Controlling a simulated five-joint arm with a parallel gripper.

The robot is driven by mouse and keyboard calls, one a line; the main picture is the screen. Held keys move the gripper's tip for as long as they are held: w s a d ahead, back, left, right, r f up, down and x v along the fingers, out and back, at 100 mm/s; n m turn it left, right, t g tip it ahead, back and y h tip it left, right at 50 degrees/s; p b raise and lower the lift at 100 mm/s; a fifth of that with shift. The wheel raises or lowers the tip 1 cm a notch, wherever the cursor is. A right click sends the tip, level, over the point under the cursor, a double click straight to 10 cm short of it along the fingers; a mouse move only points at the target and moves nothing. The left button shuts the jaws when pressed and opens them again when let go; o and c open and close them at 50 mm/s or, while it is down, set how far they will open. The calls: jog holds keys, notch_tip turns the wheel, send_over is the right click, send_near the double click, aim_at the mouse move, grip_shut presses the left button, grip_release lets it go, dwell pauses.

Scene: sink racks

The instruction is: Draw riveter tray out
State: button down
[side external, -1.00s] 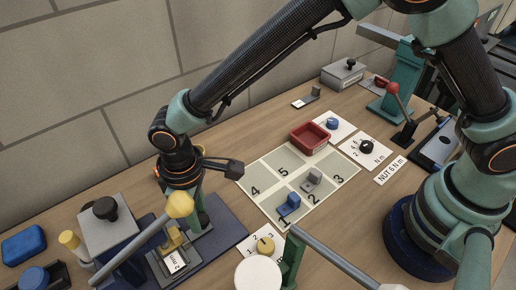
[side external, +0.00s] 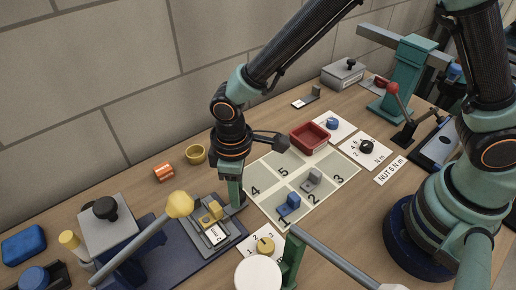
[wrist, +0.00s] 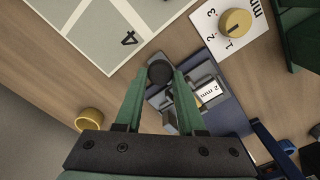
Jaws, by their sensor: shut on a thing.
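The riveter (side external: 108,235), a grey block with a black knob and a long yellow-knobbed lever (side external: 135,245), stands on a dark blue base at the lower left. Its grey tray (side external: 193,226) carries a small yellow piece and a "2 mm" label, and sits at the right end of the base, clear of the block. My gripper (side external: 236,206) is at the tray's right end. In the wrist view my gripper (wrist: 160,82) is shut on the tray's round black knob (wrist: 160,71), with the tray (wrist: 205,80) extending to the right.
A numbered mat (side external: 262,190) holding blue and grey pieces lies right of my gripper. A red bin (side external: 309,137) stands behind it. An orange cylinder (side external: 164,172) and a yellow cup (side external: 195,154) stand near the wall. A dial card (side external: 262,246) lies in front.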

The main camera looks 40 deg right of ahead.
jog(key=c, duration=0.5)
grip_release()
jog(key=shift+d, duration=0.2)
notch_tip(320, 180, up, 12)
jog(key=shift+d+r, duration=0.1)
jog(key=shift+r, duration=0.05)
